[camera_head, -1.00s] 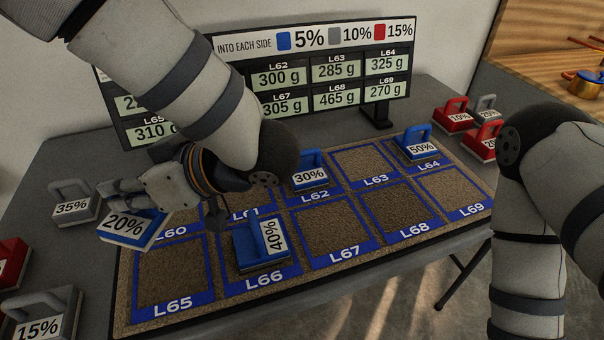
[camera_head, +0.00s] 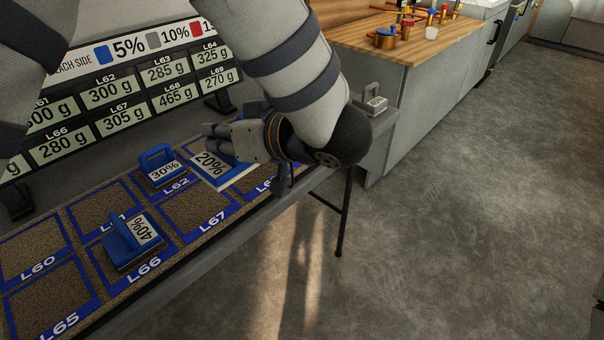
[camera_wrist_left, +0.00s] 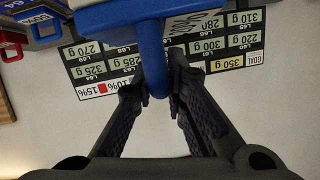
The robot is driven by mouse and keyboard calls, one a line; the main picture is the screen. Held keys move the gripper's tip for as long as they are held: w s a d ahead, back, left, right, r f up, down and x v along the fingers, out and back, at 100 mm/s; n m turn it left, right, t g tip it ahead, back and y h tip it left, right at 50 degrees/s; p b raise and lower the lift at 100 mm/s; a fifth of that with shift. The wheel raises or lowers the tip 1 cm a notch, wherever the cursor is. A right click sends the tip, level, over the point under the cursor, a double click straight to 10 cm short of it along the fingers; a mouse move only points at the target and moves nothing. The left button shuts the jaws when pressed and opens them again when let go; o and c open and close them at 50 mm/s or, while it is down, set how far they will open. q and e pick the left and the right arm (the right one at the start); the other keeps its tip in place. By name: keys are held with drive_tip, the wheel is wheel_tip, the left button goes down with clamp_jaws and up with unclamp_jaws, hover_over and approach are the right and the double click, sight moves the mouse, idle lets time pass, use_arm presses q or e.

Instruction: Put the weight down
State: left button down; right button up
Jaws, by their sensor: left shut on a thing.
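My left gripper (camera_head: 222,132) is shut on the blue handle of the 20% weight (camera_head: 222,176). This weight has a white label and hangs over the mat around the L63–L68 area; its height above the mat is hard to tell. In the left wrist view the fingers (camera_wrist_left: 158,92) pinch the blue handle (camera_wrist_left: 152,55). A blue 30% weight (camera_head: 157,160) stands by the L62 label. A blue 40% weight (camera_head: 122,247) stands on L66. My right gripper is not in view.
The board of gram readings (camera_head: 160,85) stands behind the mat. A grey-handled weight (camera_head: 375,102) sits at the table's far right end. Pads L60 (camera_head: 32,240) and L67 (camera_head: 195,210) look empty. Open floor lies right.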

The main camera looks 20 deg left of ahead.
use_arm(q)
drive_tip(key=shift+w+d+f+b, duration=0.15)
drive_tip(key=shift+w+f, duration=0.15)
drive_tip(key=shift+w, duration=0.25)
drive_tip(key=shift+w+f+b, duration=0.15)
drive_tip(key=shift+w+f, duration=0.15)
drive_tip(key=shift+w, duration=0.2)
drive_tip(key=w+a+f+b, duration=0.1)
drive_tip(key=w+f, duration=0.3)
drive_tip(key=w+a+f+b, duration=0.1)
drive_tip(key=w+a+f, duration=0.1)
drive_tip(key=w+f, duration=0.1)
drive_tip(key=w+a+f+b, duration=0.1)
drive_tip(key=w+f, duration=0.3)
drive_tip(key=f, duration=0.1)
drive_tip(key=shift+w+a, duration=0.2)
drive_tip(key=shift+w, duration=0.15)
drive_tip(key=shift+r, duration=0.15)
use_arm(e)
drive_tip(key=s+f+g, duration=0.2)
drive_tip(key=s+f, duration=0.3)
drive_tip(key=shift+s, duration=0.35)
use_arm(q)
drive_tip(key=c, duration=2)
unclamp_jaws()
drive_tip(key=shift+f+b, duration=0.25)
drive_tip(key=shift+b, duration=0.05)
drive_tip(key=shift+c, duration=0.2)
drive_tip(key=o, duration=0.4)
drive_tip(key=shift+o, duration=0.2)
